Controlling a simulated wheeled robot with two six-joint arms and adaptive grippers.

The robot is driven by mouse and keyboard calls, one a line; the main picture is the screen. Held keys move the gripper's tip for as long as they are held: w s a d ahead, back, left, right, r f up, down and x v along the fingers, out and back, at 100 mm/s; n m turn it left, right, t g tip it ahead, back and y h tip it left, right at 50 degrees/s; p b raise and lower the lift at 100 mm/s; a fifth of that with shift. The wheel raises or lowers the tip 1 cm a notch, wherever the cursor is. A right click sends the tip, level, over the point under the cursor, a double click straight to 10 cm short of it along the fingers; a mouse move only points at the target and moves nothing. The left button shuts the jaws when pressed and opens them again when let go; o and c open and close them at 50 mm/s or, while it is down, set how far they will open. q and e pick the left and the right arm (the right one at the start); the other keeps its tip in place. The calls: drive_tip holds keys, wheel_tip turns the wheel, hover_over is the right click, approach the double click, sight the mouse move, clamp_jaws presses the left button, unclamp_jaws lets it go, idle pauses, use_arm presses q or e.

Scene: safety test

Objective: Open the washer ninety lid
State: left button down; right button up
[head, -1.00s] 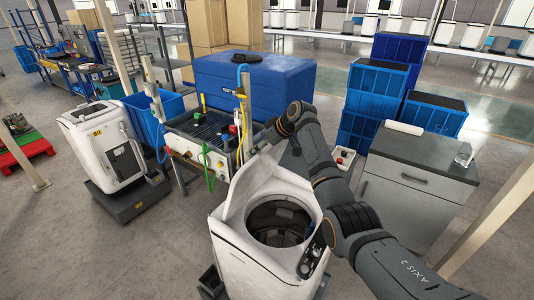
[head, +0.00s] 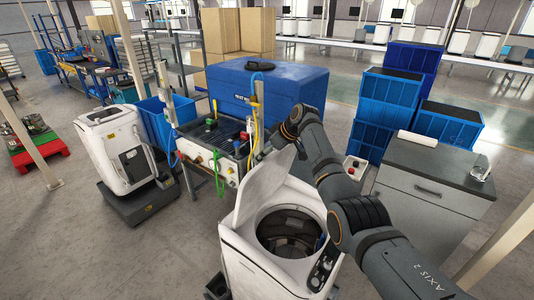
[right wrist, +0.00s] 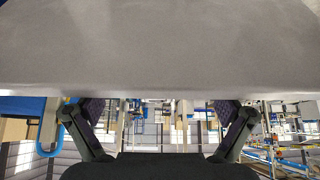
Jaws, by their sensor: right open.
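The white top-loading washer (head: 250,268) stands at the lower middle of the head view, its round dark drum (head: 289,232) exposed. Its lid (head: 264,187) is raised, standing tilted up at the opening's back left. My right arm reaches over from the right and bends down behind the lid, which hides most of the gripper in the head view. In the right wrist view my right gripper (right wrist: 163,122) has its fingers wide apart with nothing between them. A broad pale grey panel, apparently the lid, fills the top of that view close to the fingers. My left gripper is not in view.
A second white washer (head: 115,150) stands on a dark base at left. A workbench with tools and hoses (head: 215,140) and a blue chest (head: 285,90) are behind the lid. A grey cabinet (head: 425,190) and stacked blue crates (head: 385,105) stand at right. Open floor lies at lower left.

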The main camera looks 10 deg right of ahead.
drive_tip(key=v, duration=1.2)
